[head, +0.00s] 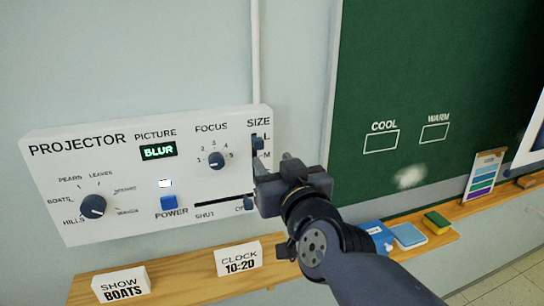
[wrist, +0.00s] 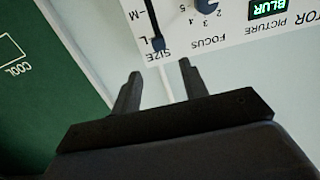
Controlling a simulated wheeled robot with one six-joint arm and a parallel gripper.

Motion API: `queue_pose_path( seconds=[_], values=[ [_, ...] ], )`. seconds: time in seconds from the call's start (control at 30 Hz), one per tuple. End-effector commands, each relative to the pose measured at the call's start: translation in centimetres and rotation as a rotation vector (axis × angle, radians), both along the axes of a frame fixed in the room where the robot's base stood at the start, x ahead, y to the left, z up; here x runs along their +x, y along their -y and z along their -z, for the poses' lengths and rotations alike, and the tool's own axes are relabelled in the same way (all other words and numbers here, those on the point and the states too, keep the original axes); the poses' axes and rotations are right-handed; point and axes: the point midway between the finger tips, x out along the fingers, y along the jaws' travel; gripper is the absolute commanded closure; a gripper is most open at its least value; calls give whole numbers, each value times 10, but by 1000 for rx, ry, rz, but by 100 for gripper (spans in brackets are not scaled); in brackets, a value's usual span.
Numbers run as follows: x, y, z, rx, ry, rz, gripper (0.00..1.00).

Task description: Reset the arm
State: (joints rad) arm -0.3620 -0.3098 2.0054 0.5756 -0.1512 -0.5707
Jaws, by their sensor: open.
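My gripper (head: 274,163) is open and empty in front of the right end of the white projector panel (head: 110,185). In the wrist view its two fingers (wrist: 160,69) are spread apart with nothing between them. Just beyond the fingertips in that view is the dark SIZE slider knob (wrist: 158,44), near the L mark. The knob also shows in the head view (head: 258,142), just above the fingers. I cannot see contact between them. The lower end of the SIZE scale is hidden behind my gripper.
The panel has a FOCUS knob (head: 216,161), a picture knob (head: 93,206), a blue POWER switch (head: 168,203) and a display (head: 158,151) reading BLUR. A green chalkboard (head: 430,80) is right.

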Motion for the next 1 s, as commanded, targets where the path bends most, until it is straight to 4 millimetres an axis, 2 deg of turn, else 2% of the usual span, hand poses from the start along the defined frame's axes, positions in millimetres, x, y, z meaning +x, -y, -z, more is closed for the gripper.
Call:
queue_pose_path(
  seconds=[0.3,0.47,1.0],
  values=[
    [0,0,0,0,0,0,58],
    [7,-2,1,0,0,0,58],
    [79,-22,3,-1,-3,1,58]
  ],
)
